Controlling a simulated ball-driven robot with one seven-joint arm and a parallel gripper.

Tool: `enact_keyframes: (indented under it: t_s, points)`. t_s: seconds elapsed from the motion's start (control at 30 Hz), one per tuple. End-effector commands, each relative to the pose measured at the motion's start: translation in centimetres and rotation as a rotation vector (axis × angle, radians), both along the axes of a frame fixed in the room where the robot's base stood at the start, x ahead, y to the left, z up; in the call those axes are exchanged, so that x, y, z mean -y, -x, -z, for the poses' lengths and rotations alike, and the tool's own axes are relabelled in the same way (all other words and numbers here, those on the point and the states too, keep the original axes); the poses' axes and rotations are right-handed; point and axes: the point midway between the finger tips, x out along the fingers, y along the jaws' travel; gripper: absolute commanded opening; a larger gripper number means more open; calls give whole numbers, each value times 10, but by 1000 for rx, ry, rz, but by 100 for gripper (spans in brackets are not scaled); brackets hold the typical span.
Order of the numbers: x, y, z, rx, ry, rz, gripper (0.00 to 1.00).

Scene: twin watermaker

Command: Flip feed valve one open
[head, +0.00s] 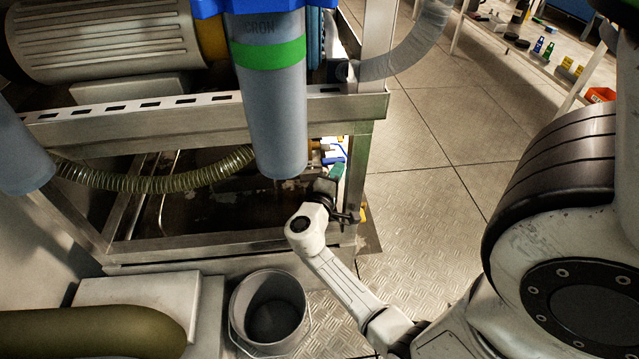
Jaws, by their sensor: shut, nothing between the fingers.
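A small valve with a brass body (314,152) and a blue lever handle (334,150) sits low on the metal frame, just right of the hanging filter housing. No label on it is readable, so I cannot tell its number. The filter housing and my wrist hide part of the valve.
The blue-grey filter housing (268,110) with a green band hangs left of the valve. The steel frame (362,150) stands close on the right. A grey bucket (238,310) stands below on the floor. Tiled floor (450,130) to the right is clear.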

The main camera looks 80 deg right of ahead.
Motion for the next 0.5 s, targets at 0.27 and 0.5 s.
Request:
enact_keyframes:
  t_s: [0.27, 0.5]
  points:
    - [-2, 0, -2, 5, -1, 4, 0]
    - [-44, -6, -3, 0, -1, -3, 0]
